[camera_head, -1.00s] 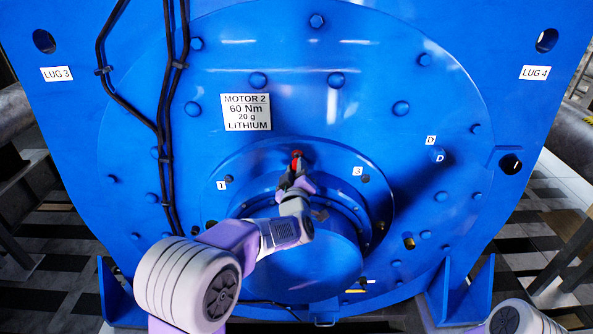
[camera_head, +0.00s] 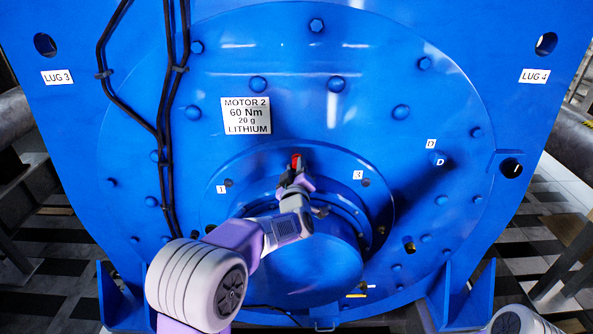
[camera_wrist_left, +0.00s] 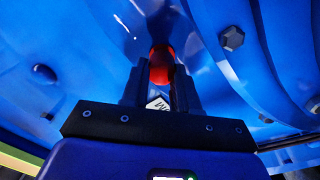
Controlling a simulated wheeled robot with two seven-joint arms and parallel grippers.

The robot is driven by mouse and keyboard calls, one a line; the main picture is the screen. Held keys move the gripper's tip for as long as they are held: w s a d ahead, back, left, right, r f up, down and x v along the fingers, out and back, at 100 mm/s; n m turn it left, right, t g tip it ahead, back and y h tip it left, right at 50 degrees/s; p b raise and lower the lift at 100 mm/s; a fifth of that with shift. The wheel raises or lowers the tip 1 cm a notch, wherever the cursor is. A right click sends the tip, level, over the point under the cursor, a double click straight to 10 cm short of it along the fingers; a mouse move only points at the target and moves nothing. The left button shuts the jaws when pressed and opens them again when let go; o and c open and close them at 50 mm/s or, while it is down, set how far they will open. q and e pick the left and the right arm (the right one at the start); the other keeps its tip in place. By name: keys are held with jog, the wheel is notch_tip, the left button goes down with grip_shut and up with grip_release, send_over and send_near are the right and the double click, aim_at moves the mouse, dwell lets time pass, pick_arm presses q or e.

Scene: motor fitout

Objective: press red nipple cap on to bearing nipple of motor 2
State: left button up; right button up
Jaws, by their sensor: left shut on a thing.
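The red nipple cap (camera_head: 295,161) is at the top of the round bearing housing of motor 2 (camera_head: 400,60), the big blue motor. My left gripper (camera_head: 296,168) is shut on the cap. In the left wrist view the red cap (camera_wrist_left: 161,66) sits between the two dark fingers of my left gripper (camera_wrist_left: 160,88). The bearing nipple is hidden behind the cap and fingers, so I cannot tell whether the cap touches it. My right gripper is not in view.
A label (camera_head: 246,114) reads MOTOR 2. Black cables (camera_head: 164,120) run down the motor's left side. Small tags 1 (camera_head: 221,189) and 3 (camera_head: 358,174) flank the cap. Bolts stud the blue face, and one bolt (camera_wrist_left: 232,38) is close to the fingers.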

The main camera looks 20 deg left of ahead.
pick_arm(q)
jog(key=shift+w+a, duration=0.1)
jog(key=shift+w, duration=0.2)
jog(key=o, duration=1.1)
jog(key=b+v, duration=0.1)
jog(key=v, duration=0.6)
jog(key=shift+s, duration=0.25)
